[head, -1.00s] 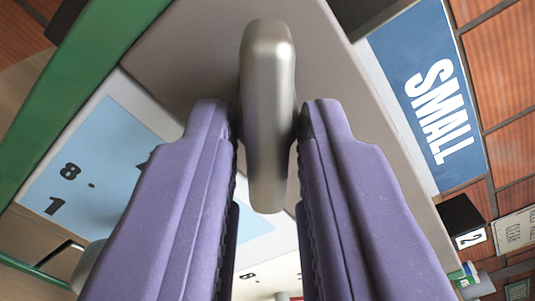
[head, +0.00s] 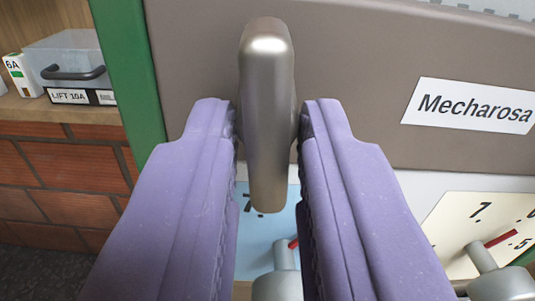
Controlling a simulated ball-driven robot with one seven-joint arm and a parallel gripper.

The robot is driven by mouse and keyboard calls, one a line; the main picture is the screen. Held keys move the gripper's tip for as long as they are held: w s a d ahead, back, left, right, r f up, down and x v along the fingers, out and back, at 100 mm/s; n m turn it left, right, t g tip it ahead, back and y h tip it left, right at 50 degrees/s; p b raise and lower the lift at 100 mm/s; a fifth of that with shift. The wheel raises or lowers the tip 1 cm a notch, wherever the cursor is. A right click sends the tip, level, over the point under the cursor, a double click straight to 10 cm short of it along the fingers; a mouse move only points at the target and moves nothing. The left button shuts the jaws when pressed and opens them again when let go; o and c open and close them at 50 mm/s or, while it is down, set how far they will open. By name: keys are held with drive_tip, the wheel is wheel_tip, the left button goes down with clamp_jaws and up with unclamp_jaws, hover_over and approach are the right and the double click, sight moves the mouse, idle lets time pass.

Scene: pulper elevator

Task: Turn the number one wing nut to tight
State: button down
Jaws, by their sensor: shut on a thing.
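A smooth silvery metal wing (head: 267,120), upright in the picture, stands between the fingers of my gripper (head: 267,135). The two purple fingers are shut on its sides. It looks like one wing of a wing nut; its base and any number for it are hidden. Below and behind it is a blue dial plate (head: 258,225) with a dark numeral, partly covered by my fingers. A grey knob (head: 277,283) with a red pointer sits there.
A grey-brown panel (head: 350,60) with a "Mecharosa" label (head: 470,105) fills the back. A cream dial (head: 470,215) with a grey knob (head: 490,272) lies at lower right. A green post (head: 125,70) stands left, beside a shelf holding a clear box (head: 70,55).

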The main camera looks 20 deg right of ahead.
drive_tip(key=shift+f+m+b, duration=0.15)
drive_tip(key=shift+m+b, duration=0.3)
drive_tip(key=shift+m, duration=0.05)
drive_tip(key=c, duration=1)
unclamp_jaws()
drive_tip(key=shift+c, duration=0.2)
drive_tip(key=p+v, duration=0.1)
drive_tip(key=v, duration=0.6)
drive_tip(key=shift+s, duration=0.4)
drive_tip(key=shift+a, duration=0.15)
